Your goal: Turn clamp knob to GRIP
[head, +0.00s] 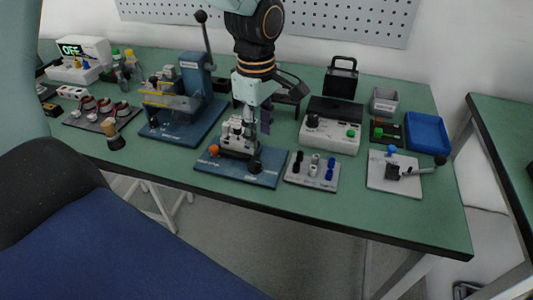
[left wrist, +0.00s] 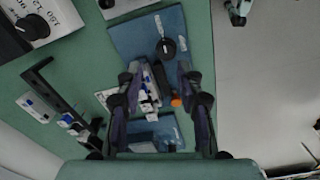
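The clamp fixture stands on a blue base plate (head: 270,180) near the table's front edge. A black knob (head: 255,166) is at its front right and an orange knob (head: 213,149) at its left. In the left wrist view the black knob (left wrist: 166,47) and the orange one (left wrist: 176,102) show above and between the fingers. My left gripper (head: 258,125) is just above and behind the fixture's white and metal block (head: 237,138). Its fingers (left wrist: 159,98) are spread apart and nothing is held between them. The GRIP mark is too small to read. My right gripper is not seen.
A blue lever press (head: 194,80) stands left of the fixture. A tray of pegs (head: 312,173) is close on the right, with a white box (head: 330,134) behind it. A lever clamp plate (head: 398,187) and blue bin (head: 427,133) are farther right.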

